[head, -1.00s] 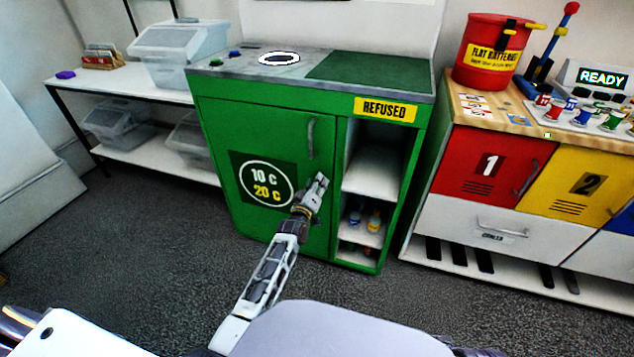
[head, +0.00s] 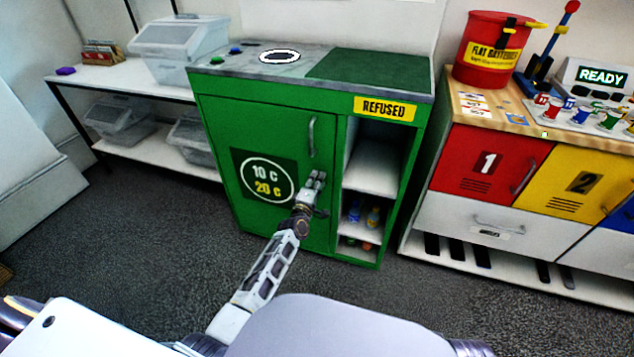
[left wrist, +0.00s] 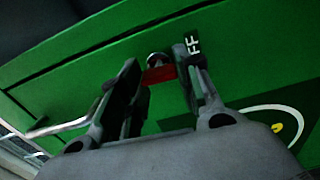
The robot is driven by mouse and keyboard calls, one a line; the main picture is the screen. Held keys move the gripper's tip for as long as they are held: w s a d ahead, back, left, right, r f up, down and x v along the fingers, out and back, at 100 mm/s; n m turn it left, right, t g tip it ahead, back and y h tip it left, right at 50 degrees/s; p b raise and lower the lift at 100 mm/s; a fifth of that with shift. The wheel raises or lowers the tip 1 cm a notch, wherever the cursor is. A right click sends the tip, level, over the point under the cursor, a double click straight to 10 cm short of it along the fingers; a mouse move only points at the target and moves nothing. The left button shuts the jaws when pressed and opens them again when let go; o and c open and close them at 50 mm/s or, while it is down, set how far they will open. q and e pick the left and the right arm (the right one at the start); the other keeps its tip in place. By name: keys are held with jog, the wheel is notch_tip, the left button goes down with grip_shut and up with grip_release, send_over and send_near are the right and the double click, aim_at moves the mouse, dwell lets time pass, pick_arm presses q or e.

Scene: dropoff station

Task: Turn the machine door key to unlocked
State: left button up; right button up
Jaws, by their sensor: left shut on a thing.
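The green machine (head: 215,130) stands upright in the middle of the head view, its door (head: 262,215) shut. The door has a vertical metal handle (head: 311,136) and a "10 c / 20 c" sign. My left gripper (head: 317,176) is at the door's right part, below the handle. In the left wrist view, the red key (left wrist: 159,75) sits in a round metal lock (left wrist: 157,59) between the two fingers of my left gripper (left wrist: 158,82), which is shut on it. White letters "FF" show beside one finger. My right gripper is not in view.
Open shelves (head: 375,165) with small bottles lie right of the door, under a "REFUSED" label. A cabinet with a red door (head: 470,180) stands to the right. A white shelf (head: 110,88) with clear bins is at left. The grey floor in front is clear.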

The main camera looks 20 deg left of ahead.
pick_arm(q)
jog(key=shift+n, duration=0.4)
jog(key=o, duration=1)
jog(key=shift+s, duration=0.1)
jog(key=shift+s+a, duration=0.15)
jog(key=shift+s, duration=2.8)
jog(key=shift+s+a, duration=0.1)
jog(key=shift+s, duration=2.85)
